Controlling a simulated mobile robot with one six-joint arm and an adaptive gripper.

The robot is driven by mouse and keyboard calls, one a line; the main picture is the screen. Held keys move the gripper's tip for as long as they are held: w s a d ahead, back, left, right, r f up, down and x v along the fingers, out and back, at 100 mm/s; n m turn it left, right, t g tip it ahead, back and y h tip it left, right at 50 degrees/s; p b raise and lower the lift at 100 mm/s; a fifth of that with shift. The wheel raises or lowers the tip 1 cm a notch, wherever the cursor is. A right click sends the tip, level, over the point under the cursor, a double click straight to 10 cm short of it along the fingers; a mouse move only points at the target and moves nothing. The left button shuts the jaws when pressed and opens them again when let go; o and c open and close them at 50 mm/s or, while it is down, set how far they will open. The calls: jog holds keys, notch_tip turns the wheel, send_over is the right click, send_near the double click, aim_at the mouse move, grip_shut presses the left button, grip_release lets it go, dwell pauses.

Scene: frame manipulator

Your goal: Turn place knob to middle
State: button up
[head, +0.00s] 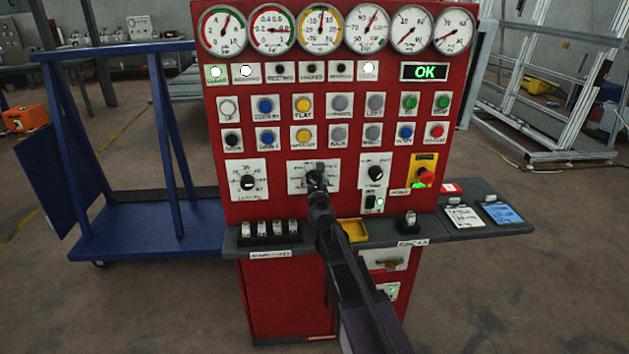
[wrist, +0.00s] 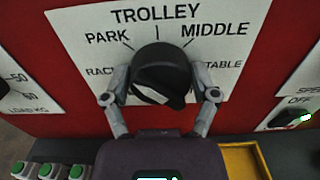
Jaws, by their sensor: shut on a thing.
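A round black knob (wrist: 160,62) sits on a white plate (wrist: 90,28) headed TROLLEY, with PARK, MIDDLE and partly hidden rack and table labels around it. A white mark shows on the knob's lower face; I cannot tell which label it points to. My gripper (wrist: 161,90) has one finger on each side of the knob and is shut on it. In the head view my gripper (head: 318,192) reaches up to the middle plate (head: 298,179) of the red panel and hides most of the knob.
Another knob (head: 248,182) is to the left and one (head: 376,172) to the right. A red emergency button (head: 426,176) is further right. A grey shelf (head: 300,262) juts out below, with a yellow tray (head: 353,231) and several small switches.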

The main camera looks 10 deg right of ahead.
jog(key=shift+m, duration=0.3)
jog(key=m, duration=0.3)
jog(key=shift+d, duration=0.1)
jog(key=m, duration=0.5)
jog(key=shift+d+f, duration=0.1)
jog(key=m, duration=0.4)
jog(key=shift+f, duration=0.1)
jog(key=m, duration=0.4)
jog(key=shift+f+m+b, duration=0.1)
jog(key=shift+m+b, duration=0.2)
jog(key=shift+m, duration=0.1)
jog(key=shift+w, duration=0.1)
jog(key=o, duration=1)
